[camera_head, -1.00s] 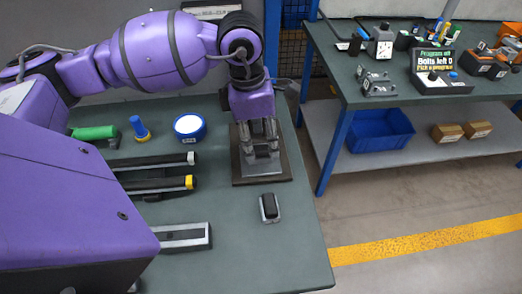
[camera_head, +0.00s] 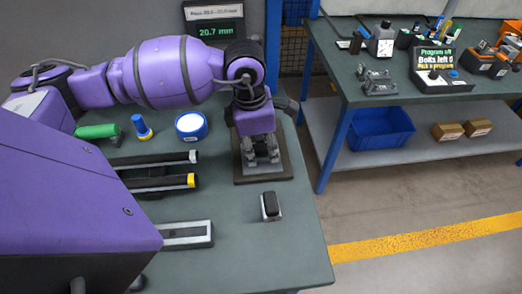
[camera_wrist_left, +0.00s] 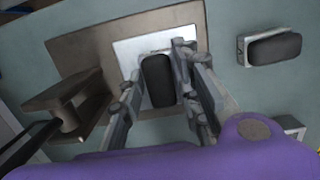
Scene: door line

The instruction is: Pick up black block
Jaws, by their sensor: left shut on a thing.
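In the left wrist view, a black block (camera_wrist_left: 158,84) sits between the fingers of my left gripper (camera_wrist_left: 160,75), over a pale square on a brown plate (camera_wrist_left: 75,50). In the head view, my left gripper (camera_head: 262,152) points down over the plate (camera_head: 244,178), with its fingers low and close to it. The gripper is shut on the black block, which its fingers hide in the head view. A second black block (camera_head: 270,205) with a pale base lies apart on the table, in front of the plate; it also shows in the left wrist view (camera_wrist_left: 273,48). My right gripper is not in view.
Left of the plate are a blue-rimmed round container (camera_head: 191,126), a blue-and-yellow piece (camera_head: 142,128), a green cylinder (camera_head: 97,131) and dark bars (camera_head: 160,182). A display (camera_head: 215,30) reading 20.7 mm stands behind. Bare table surrounds the second block.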

